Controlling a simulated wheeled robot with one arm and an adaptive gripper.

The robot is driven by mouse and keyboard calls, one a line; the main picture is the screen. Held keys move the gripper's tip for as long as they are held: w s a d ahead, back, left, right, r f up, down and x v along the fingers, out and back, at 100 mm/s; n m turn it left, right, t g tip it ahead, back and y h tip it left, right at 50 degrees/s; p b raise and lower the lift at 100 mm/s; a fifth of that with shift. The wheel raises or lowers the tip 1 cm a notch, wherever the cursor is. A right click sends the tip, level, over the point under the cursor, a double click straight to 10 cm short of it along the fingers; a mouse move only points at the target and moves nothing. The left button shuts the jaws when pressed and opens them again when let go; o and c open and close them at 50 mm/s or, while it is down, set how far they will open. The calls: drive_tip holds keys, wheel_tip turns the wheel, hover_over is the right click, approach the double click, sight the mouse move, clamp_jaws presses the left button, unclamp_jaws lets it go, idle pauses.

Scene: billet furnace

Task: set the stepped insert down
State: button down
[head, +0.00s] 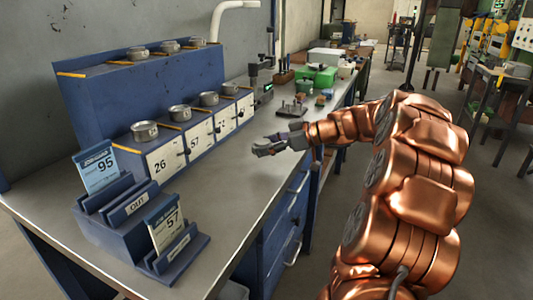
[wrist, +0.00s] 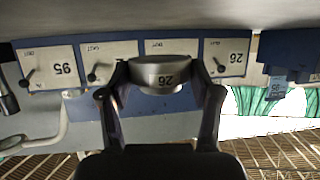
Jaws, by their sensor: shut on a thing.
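The stepped insert (wrist: 165,73) is a round grey metal piece with 26 on its side. In the wrist view it sits between the two fingertips of my gripper (wrist: 162,84), which is shut on it. The number appears upside down. In the head view my gripper (head: 266,147) is over the bench, right of the row of numbered doors; I cannot make out the insert clearly there. I cannot tell how high the insert is above the bench.
The blue cabinet (head: 125,98) has white doors, including 26 (head: 164,162) and 57 (head: 197,142), with metal pieces on both ledges. The upper ledge's left end is bare. The bench (head: 232,185) is clear in front.

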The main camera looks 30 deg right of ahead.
sight(266, 161)
drive_tip(key=shift+w+d, duration=0.3)
drive_tip(key=shift+w, duration=0.45)
drive_tip(key=shift+f, duration=1.75)
drive_tip(key=shift+f, duration=0.15)
drive_tip(key=shift+c, duration=1.2)
unclamp_jaws()
